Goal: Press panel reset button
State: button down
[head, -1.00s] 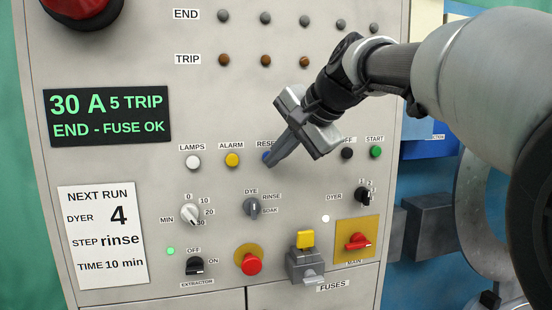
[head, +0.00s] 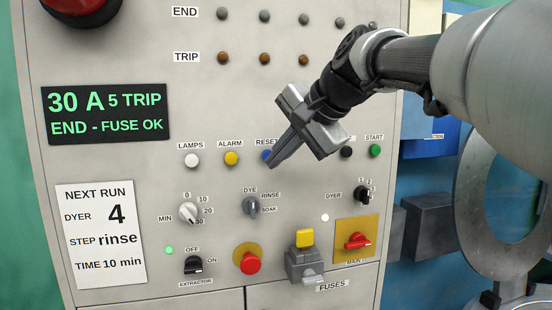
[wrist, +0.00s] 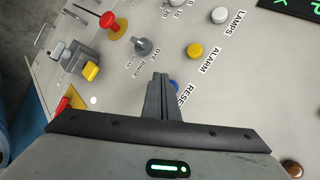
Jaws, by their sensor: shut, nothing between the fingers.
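The blue reset button (head: 265,156) sits on the grey panel (head: 200,120) under a label partly hidden by my gripper. My gripper (head: 272,163) is shut and empty, with its fingertips right at the blue button and covering part of it. In the wrist view the shut fingers (wrist: 159,80) point at the panel, and a piece of the blue button (wrist: 174,86) shows beside them. I cannot tell whether the tips touch the button or whether it is pushed in.
The yellow alarm button (head: 231,158) and white lamps button (head: 192,160) are to the left. The green start button (head: 376,151) is to the right. The grey dye selector (head: 251,206) is below. A display (head: 106,115) reads "30 A 5 TRIP, END - FUSE OK".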

jog(key=s, duration=0.2)
jog(key=s+d+b, duration=0.1)
jog(key=s, duration=0.1)
jog(key=shift+s+d, duration=0.2)
jog(key=shift+s, duration=0.05)
dwell(0.5)
jog(key=s+d+f+n+g+h+p, duration=0.1)
jog(key=s+d+f+n+h+p, duration=0.1)
jog(key=s+d+f, duration=0.4)
jog(key=s+d+f+n+g+h+p, duration=0.1)
jog(key=s+d+f+n+h, duration=0.3)
jog(key=s+f, duration=1.1)
jog(key=d+n+p, duration=0.1)
jog(key=d, duration=0.2)
jog(key=shift+n, duration=0.4)
jog(key=shift+s+d, duration=0.1)
